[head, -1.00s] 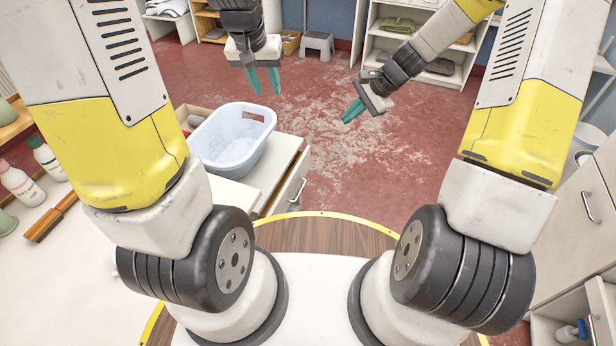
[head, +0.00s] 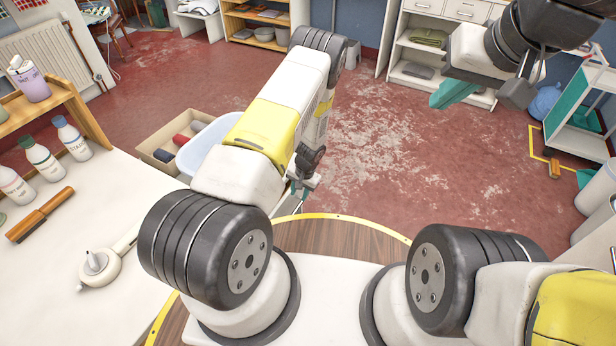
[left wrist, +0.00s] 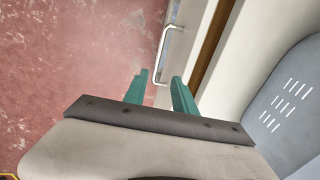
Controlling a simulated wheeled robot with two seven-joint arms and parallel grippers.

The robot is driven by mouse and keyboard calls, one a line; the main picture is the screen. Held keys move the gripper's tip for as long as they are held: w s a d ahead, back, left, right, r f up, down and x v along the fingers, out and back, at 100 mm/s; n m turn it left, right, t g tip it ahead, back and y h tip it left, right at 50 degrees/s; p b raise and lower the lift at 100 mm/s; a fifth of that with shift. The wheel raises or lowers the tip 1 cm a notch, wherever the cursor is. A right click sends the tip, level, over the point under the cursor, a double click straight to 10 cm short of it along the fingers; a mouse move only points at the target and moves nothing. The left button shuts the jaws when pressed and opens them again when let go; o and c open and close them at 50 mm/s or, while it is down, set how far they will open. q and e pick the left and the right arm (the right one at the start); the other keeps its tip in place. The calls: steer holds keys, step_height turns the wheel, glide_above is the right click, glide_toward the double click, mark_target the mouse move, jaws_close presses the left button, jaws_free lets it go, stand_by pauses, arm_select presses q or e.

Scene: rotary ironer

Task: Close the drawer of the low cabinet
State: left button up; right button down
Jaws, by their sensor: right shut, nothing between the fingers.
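The low cabinet's drawer (left wrist: 193,40) shows in the left wrist view as a pale front with a bar handle (left wrist: 168,45). It stands partly open, with a brown strip (left wrist: 214,45) visible between its front and the cabinet top (left wrist: 258,45). My left gripper (left wrist: 160,77) is open and empty, its teal fingers pointing toward the handle end of the drawer front; I cannot tell whether they touch it. In the head view my left gripper (head: 298,188) is low, and my arm hides most of the cabinet. My right gripper (head: 454,93) is shut and empty, raised over the floor.
A light blue basket (head: 204,143) sits on the cabinet, partly behind my left arm; it also shows in the left wrist view (left wrist: 285,95). A cardboard box (head: 160,158) with rolls is beside it. A white table (head: 60,250) with bottles is at left.

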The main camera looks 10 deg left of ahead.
mark_target(297, 210)
arm_select(q)
steer(key=f, duration=0.6)
steer(key=a+f, duration=0.1)
steer(key=f, duration=0.2)
steer(key=shift+w+a+f, duration=0.1)
jaws_close()
steer(key=shift+a, duration=0.1)
stand_by(1.2)
